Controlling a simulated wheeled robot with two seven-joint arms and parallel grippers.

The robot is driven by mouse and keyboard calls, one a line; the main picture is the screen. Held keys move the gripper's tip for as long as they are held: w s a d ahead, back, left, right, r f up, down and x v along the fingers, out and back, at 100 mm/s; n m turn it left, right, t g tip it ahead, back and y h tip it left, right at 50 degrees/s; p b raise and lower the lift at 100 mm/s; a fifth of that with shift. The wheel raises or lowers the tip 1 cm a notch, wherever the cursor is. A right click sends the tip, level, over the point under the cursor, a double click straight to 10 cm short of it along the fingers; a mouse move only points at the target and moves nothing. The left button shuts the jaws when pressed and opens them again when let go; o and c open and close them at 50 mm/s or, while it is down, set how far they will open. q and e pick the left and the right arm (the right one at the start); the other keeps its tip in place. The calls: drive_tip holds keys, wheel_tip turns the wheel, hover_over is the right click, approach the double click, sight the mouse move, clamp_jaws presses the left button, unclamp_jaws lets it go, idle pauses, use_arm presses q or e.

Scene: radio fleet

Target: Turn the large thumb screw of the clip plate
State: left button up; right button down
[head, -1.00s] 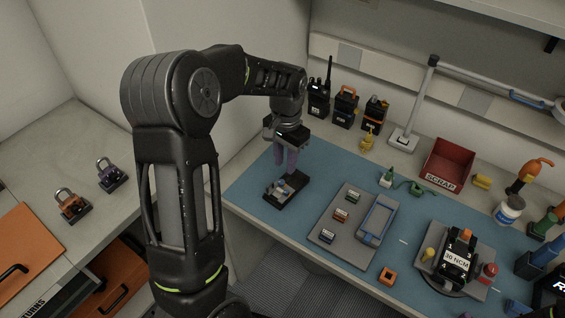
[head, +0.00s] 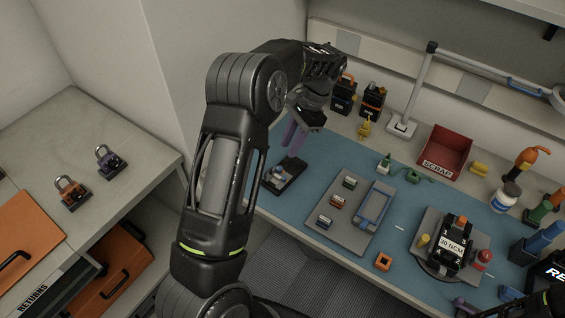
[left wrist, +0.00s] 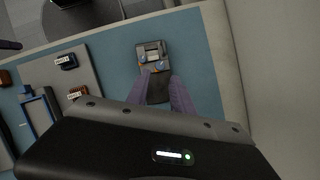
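The clip plate (head: 284,176) is a small dark plate with a metal block and small blue parts, lying at the left end of the blue mat. It also shows in the left wrist view (left wrist: 153,62). The large thumb screw is too small to pick out surely. My left gripper (head: 292,138) has two purple fingers pointing down above the plate, apart from it. In the left wrist view the fingers (left wrist: 163,84) stand apart with nothing between them, so it is open and empty.
A grey tray (head: 347,233) with small clips and a blue frame (head: 372,207) lies right of the plate. A torque tester (head: 455,247), a red scrap bin (head: 446,151) and radios (head: 343,95) stand further off. Two padlocks (head: 108,160) sit on the left bench.

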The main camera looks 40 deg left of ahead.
sight(280, 168)
use_arm(q)
drive_tip(key=b+x, duration=0.3)
drive_tip(key=x, duration=0.1)
drive_tip(key=shift+f, duration=0.3)
drive_tip(key=shift+s+a+f, duration=0.1)
drive_tip(key=shift+s+f, duration=0.05)
drive_tip(key=shift+f, duration=0.05)
drive_tip(key=shift+s+a+f, duration=0.1)
drive_tip(key=shift+s+f, duration=0.05)
drive_tip(key=shift+f, duration=0.25)
drive_tip(key=shift+s+f+p, duration=0.15)
drive_tip(key=shift+f+p, duration=0.15)
drive_tip(key=shift+f, duration=0.15)
drive_tip(key=shift+a, duration=0.1)
drive_tip(key=shift+c, duration=0.2)
clamp_jaws()
